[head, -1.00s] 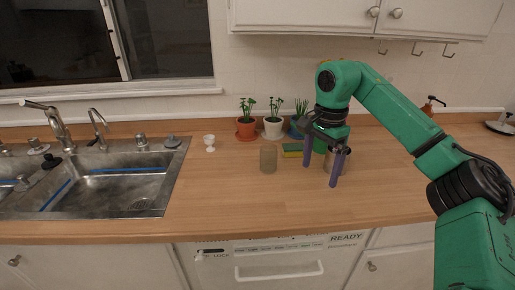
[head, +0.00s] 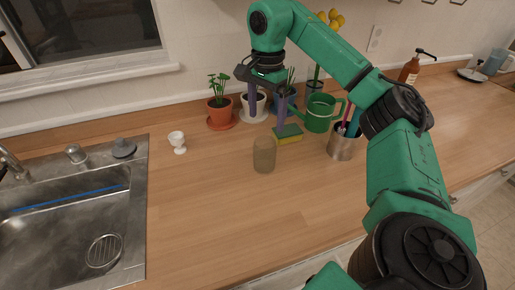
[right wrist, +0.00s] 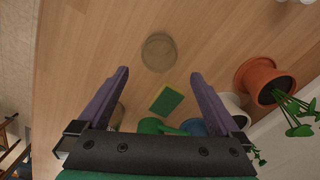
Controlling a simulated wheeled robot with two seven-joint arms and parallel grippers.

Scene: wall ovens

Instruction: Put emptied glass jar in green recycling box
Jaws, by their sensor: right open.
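The glass jar (head: 264,156), a brownish see-through cup shape, stands upright on the wooden counter. My right gripper (head: 267,124) is open and empty, above the counter behind the jar in the head view. In the right wrist view the jar (right wrist: 158,52) lies just beyond the gap between the open fingertips (right wrist: 160,74), not between the fingers. I cannot tell whether the jar is empty. No green recycling box shows in these frames. My left gripper is not in view.
A yellow-green sponge (head: 288,135) lies close behind the jar. Potted plants (head: 220,112), a green watering can (head: 321,112) and a metal utensil cup (head: 342,146) stand around it. A white egg cup (head: 178,141) is left, near the sink (head: 66,222). The counter front is clear.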

